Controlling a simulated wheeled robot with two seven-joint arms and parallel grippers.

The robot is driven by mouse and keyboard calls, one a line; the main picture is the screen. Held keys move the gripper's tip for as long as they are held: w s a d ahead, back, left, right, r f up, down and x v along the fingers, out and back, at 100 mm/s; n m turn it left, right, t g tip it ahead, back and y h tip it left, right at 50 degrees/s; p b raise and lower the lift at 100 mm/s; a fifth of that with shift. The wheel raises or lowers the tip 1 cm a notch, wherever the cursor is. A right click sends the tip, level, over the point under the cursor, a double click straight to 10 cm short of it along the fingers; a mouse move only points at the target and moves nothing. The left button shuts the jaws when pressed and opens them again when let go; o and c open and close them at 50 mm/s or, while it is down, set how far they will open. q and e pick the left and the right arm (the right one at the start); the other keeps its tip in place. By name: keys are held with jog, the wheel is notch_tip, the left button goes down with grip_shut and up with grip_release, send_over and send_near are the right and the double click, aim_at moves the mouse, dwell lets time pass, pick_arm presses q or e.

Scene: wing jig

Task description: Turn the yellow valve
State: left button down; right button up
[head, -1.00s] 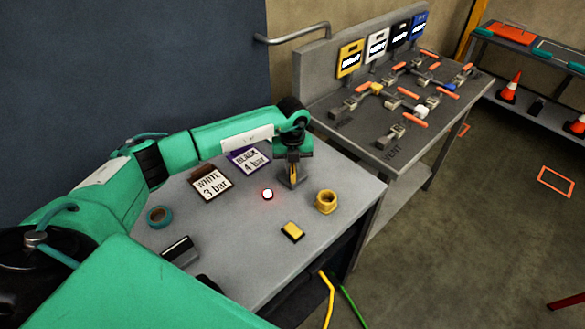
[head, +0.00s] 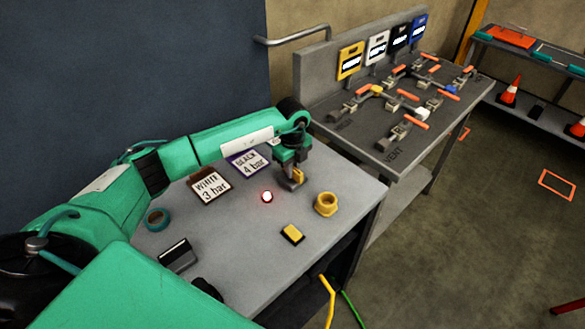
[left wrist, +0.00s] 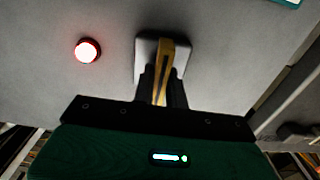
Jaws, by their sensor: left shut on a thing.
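The yellow valve handle (head: 298,175) stands over a small grey base plate (head: 289,185) on the near table. My left gripper (head: 294,172) comes down over it from above and is shut on the handle. In the left wrist view the yellow handle (left wrist: 162,72) runs between the two dark fingers (left wrist: 162,88), with the pale base plate (left wrist: 148,47) beneath. The gripper hides part of the handle. My right gripper is not in view.
A lit red lamp (head: 267,196) is left of the valve, and a yellow nut-shaped ring (head: 326,204) right of it. A yellow-and-black block (head: 292,234) and teal tape (head: 157,218) lie nearer. Cards (head: 210,186) lie behind. A panel (head: 432,149) with orange-handled valves stands beyond.

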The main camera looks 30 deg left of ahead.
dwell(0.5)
pick_arm(q)
jog(key=c, duration=1.4)
grip_release()
jog(key=shift+c, duration=0.2)
notch_tip(320, 180, up, 14)
jog(key=b, duration=0.4)
